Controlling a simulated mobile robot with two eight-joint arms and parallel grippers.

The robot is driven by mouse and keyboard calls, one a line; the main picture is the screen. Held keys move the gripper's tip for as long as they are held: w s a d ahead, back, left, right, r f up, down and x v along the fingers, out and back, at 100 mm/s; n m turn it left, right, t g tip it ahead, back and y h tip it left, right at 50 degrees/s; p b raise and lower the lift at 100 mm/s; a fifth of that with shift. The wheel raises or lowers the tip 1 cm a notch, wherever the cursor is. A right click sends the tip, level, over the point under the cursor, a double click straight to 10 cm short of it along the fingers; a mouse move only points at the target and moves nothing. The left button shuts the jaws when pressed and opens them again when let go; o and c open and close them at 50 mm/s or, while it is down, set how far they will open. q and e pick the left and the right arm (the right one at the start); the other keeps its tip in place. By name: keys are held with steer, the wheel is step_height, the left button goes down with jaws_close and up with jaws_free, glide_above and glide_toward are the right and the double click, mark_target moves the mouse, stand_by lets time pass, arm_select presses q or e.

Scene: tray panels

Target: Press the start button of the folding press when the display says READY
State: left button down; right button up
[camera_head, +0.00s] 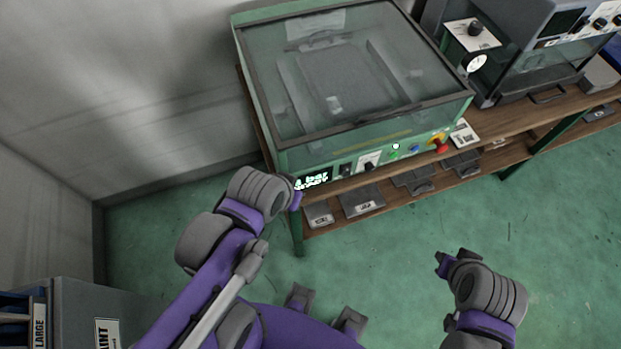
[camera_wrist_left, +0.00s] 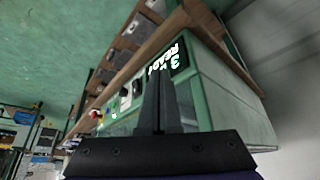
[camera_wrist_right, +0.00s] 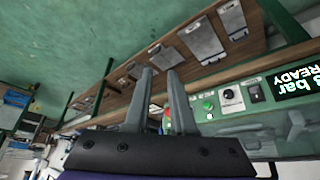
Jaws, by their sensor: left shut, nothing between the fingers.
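The folding press (camera_head: 290,158) is a green box with a clear lid on the bench. Its display (camera_head: 313,180) is at the left of the front panel; READY can be read in the right wrist view (camera_wrist_right: 296,84). The green button (camera_head: 393,154) sits right of a black knob, and it also shows in the right wrist view (camera_wrist_right: 208,105). My left gripper (camera_head: 297,194) is shut and empty, in front of the display's left end; its fingers (camera_wrist_left: 158,75) partly cover the panel in the left wrist view. My right gripper (camera_head: 442,260) is open and empty, apart from the panel (camera_wrist_right: 158,72).
A red stop button (camera_head: 440,146) and blue button (camera_head: 414,149) are on the same panel. A second machine (camera_head: 530,60) stands to the right. A lower shelf (camera_head: 385,200) holds grey trays. Open green floor (camera_head: 380,255) lies in front.

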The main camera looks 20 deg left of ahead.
jaws_close()
stand_by(1.4)
